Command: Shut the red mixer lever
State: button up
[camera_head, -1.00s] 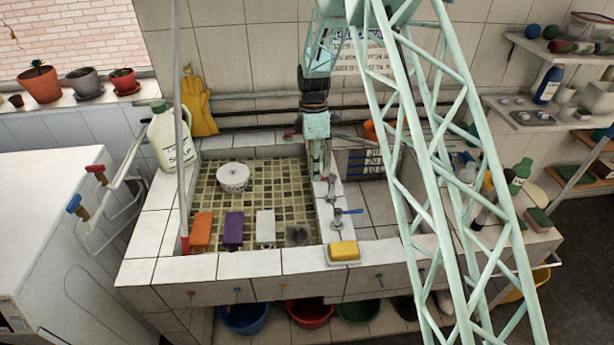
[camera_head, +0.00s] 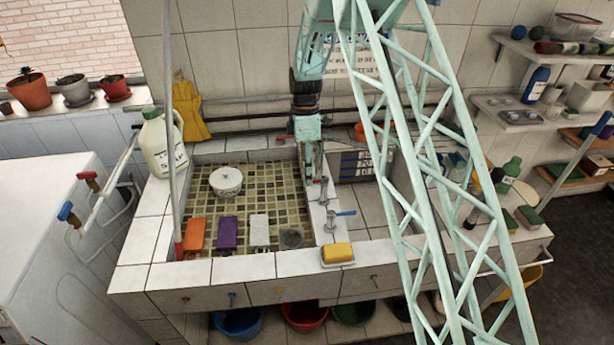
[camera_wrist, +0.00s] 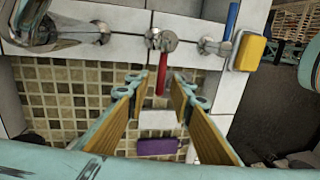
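The red mixer lever (camera_wrist: 162,76) shows in the wrist view, attached to a round metal valve on the tiled ledge and pointing down over the sink basin. My gripper (camera_wrist: 160,86) is open, with one finger on each side of the lever in the picture. The view does not settle whether either finger touches it. In the head view my gripper (camera_head: 308,160) hangs over the right rim of the basin, by the metal taps. I cannot make out the red lever there; my arm likely covers it.
A blue lever (camera_head: 345,213) and a yellow sponge (camera_head: 337,253) are on the same ledge, nearer the front. A white pot (camera_head: 226,181) stands in the tiled basin behind orange, purple and white blocks. A soap jug (camera_head: 160,148) stands on the left rim.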

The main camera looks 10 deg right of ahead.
jog(key=shift+r, duration=0.1)
notch_tip(320, 180, up, 12)
jog(key=w, duration=0.2)
jog(key=shift+w+f, duration=0.2)
dwell(0.4)
dwell(0.4)
